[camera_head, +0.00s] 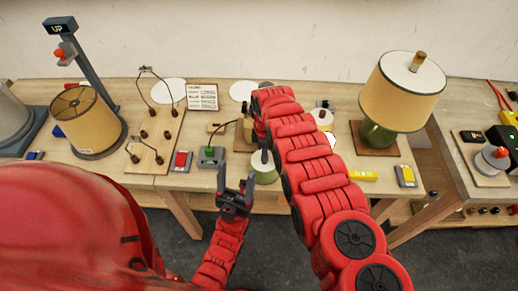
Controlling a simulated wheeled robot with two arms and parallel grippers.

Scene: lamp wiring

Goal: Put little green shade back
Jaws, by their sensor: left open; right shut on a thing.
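A small pale shade with a green lower edge (264,175) shows at the table's front edge, beside my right arm. My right gripper (264,156) points down at the top of this little green shade and is shut on it; my red forearm hides much of the hand. I cannot tell whether the shade touches the table. My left gripper (236,194) is open and empty, in front of the table edge, to the left of and below the shade.
A large lamp with a tan shade (402,90) and green base (378,136) stands to the right. A grey box with a green part (211,156), a red meter (181,161) and a wooden board with wire stands (157,140) are left. A tan drum shade (88,121) stands far left.

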